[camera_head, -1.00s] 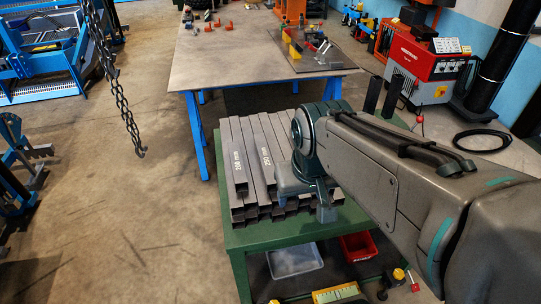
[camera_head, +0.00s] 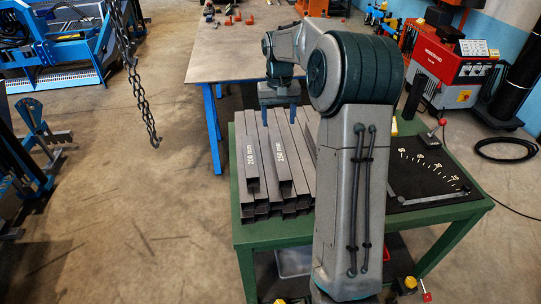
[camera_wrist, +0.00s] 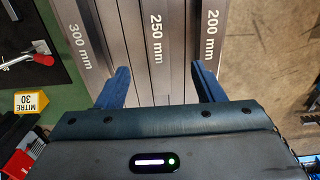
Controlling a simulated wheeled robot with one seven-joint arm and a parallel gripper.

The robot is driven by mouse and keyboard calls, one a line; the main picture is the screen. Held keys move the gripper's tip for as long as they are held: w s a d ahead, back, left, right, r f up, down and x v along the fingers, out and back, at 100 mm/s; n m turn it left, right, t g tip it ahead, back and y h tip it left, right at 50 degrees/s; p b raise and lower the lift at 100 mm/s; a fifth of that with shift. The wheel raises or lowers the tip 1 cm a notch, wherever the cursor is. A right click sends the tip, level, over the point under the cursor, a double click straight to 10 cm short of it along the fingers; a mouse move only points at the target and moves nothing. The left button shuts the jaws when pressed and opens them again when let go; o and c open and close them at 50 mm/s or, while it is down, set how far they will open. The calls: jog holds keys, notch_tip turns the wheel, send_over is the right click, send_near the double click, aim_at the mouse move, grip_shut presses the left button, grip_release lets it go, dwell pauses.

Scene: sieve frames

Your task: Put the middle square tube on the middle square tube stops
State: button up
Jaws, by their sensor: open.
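The middle square tube, marked 250 mm (camera_head: 280,158), is a grey tube on top of the tube stack on the green table. It lies between the 200 mm tube (camera_head: 250,165) and a 300 mm tube, whose label shows in the wrist view (camera_wrist: 82,48). My gripper (camera_head: 280,116) is open and empty, above the far part of the stack. In the wrist view my gripper's blue fingers (camera_wrist: 161,78) are spread either side of the 250 mm tube (camera_wrist: 157,45), apart from it. I cannot make out the middle square tube stops in these views.
The green table (camera_head: 268,235) also carries a black angle-marked board (camera_head: 425,165) with a red-knobbed lever, right of my arm. A large blue-legged table (camera_head: 235,50) stands behind. A chain (camera_head: 136,85) hangs at the left.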

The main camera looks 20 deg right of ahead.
jog(key=w+f, duration=0.1)
send_over(279, 152)
jog(key=f, duration=0.5)
jog(key=w+f, duration=0.1)
jog(key=f, duration=0.2)
jog(key=shift+a+p, duration=0.25)
jog(key=shift+p, duration=0.1)
jog(key=f, duration=0.1)
jog(key=f+p, duration=0.1)
jog(key=f, duration=0.1)
jog(key=s+f, duration=0.1)
jog(key=shift+d+f, duration=0.3)
jog(key=shift+f, duration=0.6)
grip_shut()
